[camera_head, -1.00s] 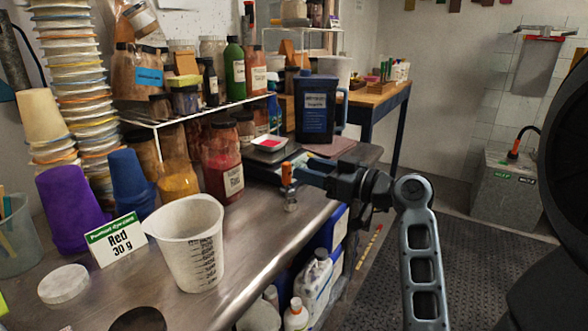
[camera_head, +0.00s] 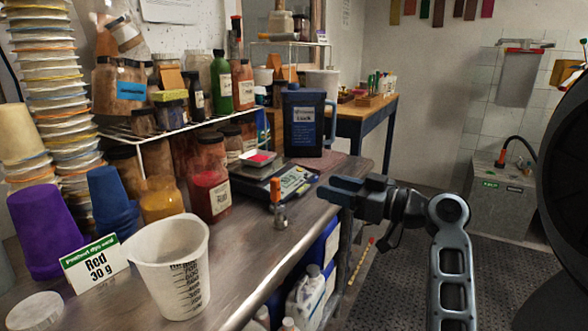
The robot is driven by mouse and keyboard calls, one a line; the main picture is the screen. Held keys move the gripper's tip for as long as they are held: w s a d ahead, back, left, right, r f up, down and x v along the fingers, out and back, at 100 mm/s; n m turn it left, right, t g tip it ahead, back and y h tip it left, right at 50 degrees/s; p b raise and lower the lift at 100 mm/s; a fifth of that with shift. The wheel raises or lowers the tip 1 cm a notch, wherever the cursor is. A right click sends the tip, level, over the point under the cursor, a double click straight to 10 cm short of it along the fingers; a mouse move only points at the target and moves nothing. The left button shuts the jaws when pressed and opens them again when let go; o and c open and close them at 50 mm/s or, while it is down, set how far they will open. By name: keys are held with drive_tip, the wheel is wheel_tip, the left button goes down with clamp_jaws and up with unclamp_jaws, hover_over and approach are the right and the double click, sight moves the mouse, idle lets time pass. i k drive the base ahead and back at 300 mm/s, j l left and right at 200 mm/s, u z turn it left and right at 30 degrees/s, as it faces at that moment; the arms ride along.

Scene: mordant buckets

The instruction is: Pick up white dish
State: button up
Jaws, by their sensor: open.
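The small white dish (camera_head: 258,158) sits on the digital scale (camera_head: 273,180) at the back of the metal counter, with red powder in it. My gripper (camera_head: 326,190) is open and empty, to the right of the scale near the counter's right edge. It points left in the picture and is apart from the dish. The dish is in plain view.
A small orange-handled tool (camera_head: 278,203) stands upright between the scale and the counter's front edge. A dark lidded container (camera_head: 306,125) is behind the scale. A red powder jar (camera_head: 210,185) stands left of it. A white measuring jug (camera_head: 172,270) is in front.

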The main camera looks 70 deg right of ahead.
sight(258, 158)
drive_tip(key=z, duration=1.15)
